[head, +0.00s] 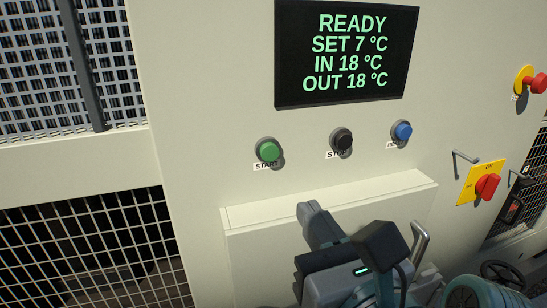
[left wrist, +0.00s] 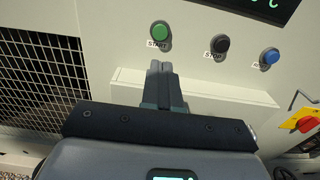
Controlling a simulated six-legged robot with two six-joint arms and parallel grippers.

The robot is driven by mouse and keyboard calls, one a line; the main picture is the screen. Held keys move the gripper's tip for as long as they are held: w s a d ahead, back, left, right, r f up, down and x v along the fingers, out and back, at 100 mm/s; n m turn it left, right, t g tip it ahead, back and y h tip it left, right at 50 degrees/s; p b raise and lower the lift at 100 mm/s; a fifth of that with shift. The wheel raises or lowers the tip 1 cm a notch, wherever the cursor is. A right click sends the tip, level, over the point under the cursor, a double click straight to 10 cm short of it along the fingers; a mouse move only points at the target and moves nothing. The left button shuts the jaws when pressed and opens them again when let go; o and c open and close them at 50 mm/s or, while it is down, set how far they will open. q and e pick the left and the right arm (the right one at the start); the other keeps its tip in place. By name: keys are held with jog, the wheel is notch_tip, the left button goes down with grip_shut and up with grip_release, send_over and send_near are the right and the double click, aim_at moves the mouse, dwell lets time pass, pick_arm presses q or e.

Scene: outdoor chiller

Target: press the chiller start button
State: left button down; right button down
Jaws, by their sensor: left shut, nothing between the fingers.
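The green start button (head: 268,151) is on the cream chiller panel (head: 200,120), with a START label under it. It also shows in the left wrist view (left wrist: 160,32), just above the fingertips. My left gripper (head: 306,208) is shut and empty. Its fingertips are below and to the right of the green button in the head view, apart from it. In the left wrist view the shut fingers (left wrist: 160,68) point up toward the button. The display (head: 345,52) reads READY, SET 7 °C, IN 18 °C, OUT 18 °C. My right gripper is not in view.
A black stop button (head: 341,139) and a blue button (head: 402,131) sit to the right of the green one. A red emergency knob (head: 538,83) and a red-yellow rotary switch (head: 487,186) are further right. A protruding cream box (head: 250,218) with a handle (head: 420,241) is below the buttons.

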pick_arm(q)
jog(key=shift+s+d, duration=0.1)
jog(key=shift+d, duration=0.05)
jog(key=p, duration=0.5)
send_near(271, 154)
jog(key=x, duration=0.5)
jog(key=shift+w+r, duration=0.1)
jog(key=shift+w, duration=0.3)
jog(key=shift+w+a, duration=0.25)
jog(key=shift+w, duration=0.2)
